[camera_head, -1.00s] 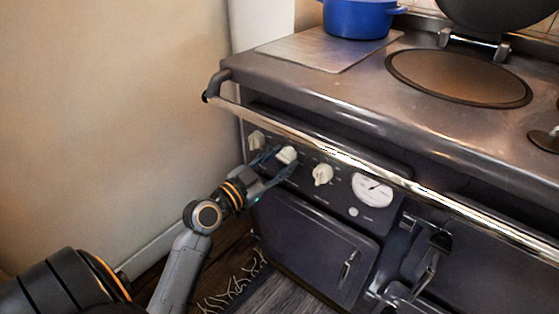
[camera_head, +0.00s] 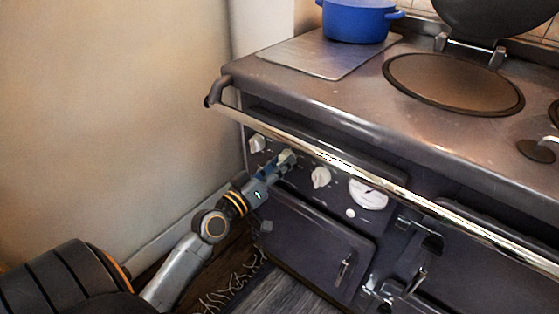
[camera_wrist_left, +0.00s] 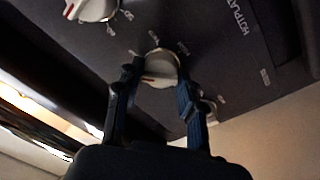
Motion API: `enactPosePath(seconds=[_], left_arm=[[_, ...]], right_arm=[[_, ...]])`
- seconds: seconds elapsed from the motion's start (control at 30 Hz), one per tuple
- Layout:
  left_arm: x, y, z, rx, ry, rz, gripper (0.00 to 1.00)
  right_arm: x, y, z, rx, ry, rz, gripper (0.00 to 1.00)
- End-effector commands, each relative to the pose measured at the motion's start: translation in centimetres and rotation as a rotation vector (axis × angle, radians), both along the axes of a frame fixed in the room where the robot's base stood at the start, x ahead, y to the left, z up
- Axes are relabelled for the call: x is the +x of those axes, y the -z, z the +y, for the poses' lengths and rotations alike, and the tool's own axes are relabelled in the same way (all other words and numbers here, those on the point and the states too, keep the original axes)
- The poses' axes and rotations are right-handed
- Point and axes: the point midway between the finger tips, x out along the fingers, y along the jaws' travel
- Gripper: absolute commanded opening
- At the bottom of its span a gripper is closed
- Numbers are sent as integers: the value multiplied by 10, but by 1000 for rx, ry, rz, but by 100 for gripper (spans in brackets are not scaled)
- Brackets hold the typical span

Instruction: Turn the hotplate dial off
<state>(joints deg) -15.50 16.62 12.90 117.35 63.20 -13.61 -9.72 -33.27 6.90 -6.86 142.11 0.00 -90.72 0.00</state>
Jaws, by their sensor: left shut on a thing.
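Three cream dials sit in a row on the dark front panel of the range, below the chrome rail. My left gripper (camera_head: 279,164) reaches the middle dial (camera_head: 286,156) and is shut on it, partly covering it. In the left wrist view the two fingers (camera_wrist_left: 157,82) lie on either side of this dial (camera_wrist_left: 160,66). The word HOTPLATE shows on the panel near it in that view. The left dial (camera_head: 257,143) and right dial (camera_head: 320,177) are free. The held dial's exact pointer setting cannot be read. My right gripper is not in view.
The chrome rail (camera_head: 370,173) runs just above the panel. A round gauge (camera_head: 368,193) is right of the dials, and an oven door (camera_head: 312,240) is below. A blue pot (camera_head: 357,20) stands on top. The wall (camera_head: 120,110) is at left.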

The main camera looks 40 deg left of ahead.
Motion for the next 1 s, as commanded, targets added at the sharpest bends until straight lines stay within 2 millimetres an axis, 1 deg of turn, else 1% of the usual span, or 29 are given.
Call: enactPosePath(seconds=[0.03, 0.27, 0.3, 0.33, 0.6, 0.8, 1.0], left_arm=[[0, -4, 2, -45, -3, -1, 7], [0, -4, 2, -263, -5, 15, 7], [0, -4, 2, -301, -5, 19, 7], [0, -4, 2, -328, -4, 21, 7], [0, -3, 2, -564, -5, 39, 7], [0, -2, 2, -696, -4, 49, 7], [0, -1, 2, -781, -5, 55, 7]], right_arm=[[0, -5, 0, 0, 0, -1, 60], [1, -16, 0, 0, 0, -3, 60], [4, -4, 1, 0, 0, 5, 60], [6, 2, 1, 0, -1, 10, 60], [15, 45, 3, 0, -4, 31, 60], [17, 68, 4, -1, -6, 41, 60], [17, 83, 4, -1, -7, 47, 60]])
